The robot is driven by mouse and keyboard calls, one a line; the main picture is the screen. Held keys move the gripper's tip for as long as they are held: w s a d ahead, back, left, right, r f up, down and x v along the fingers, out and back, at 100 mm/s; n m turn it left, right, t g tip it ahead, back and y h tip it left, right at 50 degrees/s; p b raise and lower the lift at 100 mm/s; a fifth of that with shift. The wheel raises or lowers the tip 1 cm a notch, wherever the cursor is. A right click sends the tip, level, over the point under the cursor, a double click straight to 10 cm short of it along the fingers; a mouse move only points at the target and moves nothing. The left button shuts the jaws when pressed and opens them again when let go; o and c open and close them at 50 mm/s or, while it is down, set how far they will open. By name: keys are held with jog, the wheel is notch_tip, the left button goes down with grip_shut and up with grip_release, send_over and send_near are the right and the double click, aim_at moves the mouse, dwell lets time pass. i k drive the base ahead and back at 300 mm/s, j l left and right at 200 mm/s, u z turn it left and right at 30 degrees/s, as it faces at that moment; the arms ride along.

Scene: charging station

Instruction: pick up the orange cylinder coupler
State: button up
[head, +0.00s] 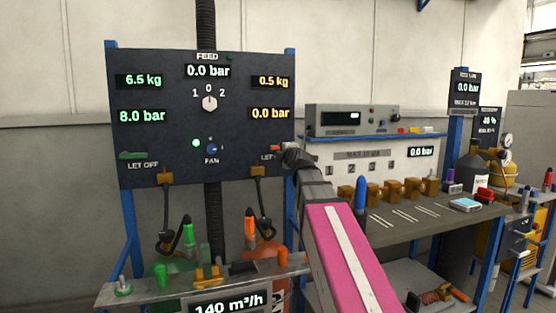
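The orange coupler (250,230) stands upright at the right side of the low shelf in front of the panel, above the orange cylinder (262,258). A dark hose links it to a brass fitting under the panel. My gripper (282,149) is at the panel's right edge, by the right-hand LET OFF label, up and to the right of the coupler and apart from it. It is small and seen from behind, so its fingers are unclear. I cannot tell whether it touches the panel.
A green coupler (188,236) stands to the left, above a green cylinder. The dark panel (140,72) has blue posts. A metal shelf (140,296) carries small parts. On the right, a workbench (450,226) holds brass blocks and a blue bottle (360,194).

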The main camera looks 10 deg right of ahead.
aim_at(249, 235)
jog(key=k+l, duration=0.15)
jog(key=k, duration=0.35)
jog(key=k+l, duration=0.15)
jog(key=k, duration=0.35)
